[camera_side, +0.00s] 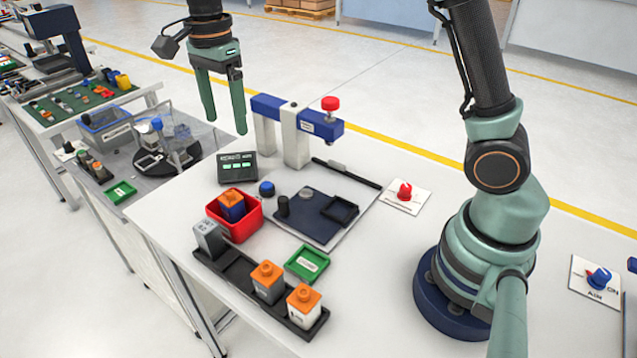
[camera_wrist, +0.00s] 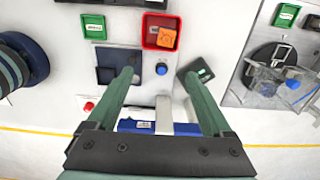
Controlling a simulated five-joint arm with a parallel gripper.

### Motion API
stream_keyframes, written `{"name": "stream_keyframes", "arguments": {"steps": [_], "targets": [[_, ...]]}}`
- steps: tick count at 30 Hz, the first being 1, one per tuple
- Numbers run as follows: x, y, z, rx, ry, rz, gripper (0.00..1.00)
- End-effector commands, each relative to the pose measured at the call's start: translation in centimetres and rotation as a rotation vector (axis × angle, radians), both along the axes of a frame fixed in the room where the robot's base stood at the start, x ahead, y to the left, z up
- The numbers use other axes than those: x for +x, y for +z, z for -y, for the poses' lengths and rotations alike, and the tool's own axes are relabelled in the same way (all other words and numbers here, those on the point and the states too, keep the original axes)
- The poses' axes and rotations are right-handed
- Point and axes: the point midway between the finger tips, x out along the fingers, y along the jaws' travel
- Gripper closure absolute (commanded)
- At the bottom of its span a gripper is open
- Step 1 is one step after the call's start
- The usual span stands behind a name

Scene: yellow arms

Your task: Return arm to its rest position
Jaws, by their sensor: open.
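My gripper (camera_side: 224,107) hangs in the air at the top of the side view, left of and above the blue and white press frame. Its two green fingers are apart with nothing between them. In the wrist view my gripper (camera_wrist: 168,88) is also open, fingers reaching over the table. My arm's base stands at the right of the table in the side view.
A red bin (camera_side: 236,216) holds an orange-topped block. A black rack (camera_side: 238,272) holds several blocks. The press (camera_side: 297,130) with its red knob stands behind a dark fixture plate (camera_side: 318,214). A green tray (camera_side: 307,263) and red-knob switch (camera_side: 404,192) lie nearby.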

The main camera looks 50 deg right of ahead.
Motion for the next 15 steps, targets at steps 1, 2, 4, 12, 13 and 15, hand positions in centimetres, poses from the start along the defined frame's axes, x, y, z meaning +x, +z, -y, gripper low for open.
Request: {"name": "stream_keyframes", "arguments": {"steps": [1,2,4,12,13,15], "targets": [[0.0,0.5,0.0,0.001,0.0,0.003,0.16],[0.0,0.7,0.0,0.0,0.0,0.002,0.16],[0.0,1.0,0.0,0.0,0.0,0.001,0.16],[0.0,1.2,0.0,0.0,0.002,0.001,0.16],[-0.1,1.3,0.1,0.001,0.007,0.003,0.16],[-0.4,1.6,0.3,0.002,0.037,0.014,0.16]]}}
